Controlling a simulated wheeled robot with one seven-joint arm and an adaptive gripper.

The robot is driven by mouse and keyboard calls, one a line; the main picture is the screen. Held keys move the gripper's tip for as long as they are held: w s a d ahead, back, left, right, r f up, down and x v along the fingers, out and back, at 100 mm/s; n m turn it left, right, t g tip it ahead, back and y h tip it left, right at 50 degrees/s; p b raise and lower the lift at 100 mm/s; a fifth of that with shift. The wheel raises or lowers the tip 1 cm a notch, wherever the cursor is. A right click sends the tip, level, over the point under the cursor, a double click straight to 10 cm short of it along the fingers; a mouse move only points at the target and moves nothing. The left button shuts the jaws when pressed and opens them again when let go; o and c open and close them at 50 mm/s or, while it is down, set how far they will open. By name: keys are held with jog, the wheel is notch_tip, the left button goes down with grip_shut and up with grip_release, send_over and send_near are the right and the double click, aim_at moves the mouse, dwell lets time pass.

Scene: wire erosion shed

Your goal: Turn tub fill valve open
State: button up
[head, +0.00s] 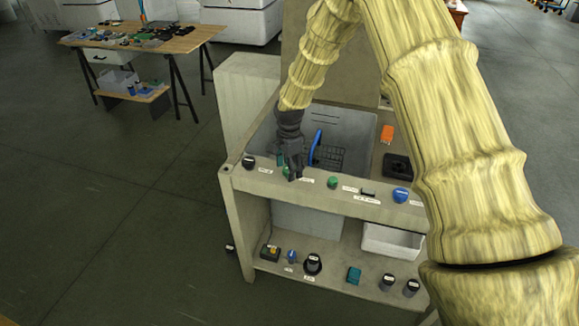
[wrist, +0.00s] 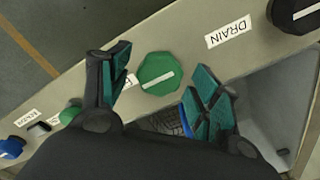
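My gripper (head: 292,174) points down over the front ledge of the tub bench in the head view. In the wrist view my gripper (wrist: 158,95) is open, its teal-padded fingers on either side of a green octagonal knob (wrist: 158,73). A gap shows between the knob and each finger; I cannot tell its height above the knob. The knob has a white pointer line. A label (wrist: 133,80) beside it is mostly hidden by the left finger. In the head view the green knob (head: 286,171) is partly covered by the gripper.
Another green knob (head: 333,182) and a blue knob (head: 400,194) sit along the same ledge. The grey tub (head: 350,125) behind holds a wire basket (head: 328,156) and a blue-handled item (head: 315,143).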

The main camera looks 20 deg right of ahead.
jog(key=c, duration=0.9)
jog(key=shift+o, duration=0.2)
jog(key=shift+n, duration=0.3)
jog(key=n+b, duration=0.1)
jog(key=n, duration=0.7)
jog(key=shift+n+b, duration=0.35)
jog(key=shift+n, duration=0.05)
jog(key=n, duration=0.4)
jog(key=shift+n, duration=2.2)
jog(key=shift+d+r, duration=0.1)
jog(key=shift+w, duration=0.1)
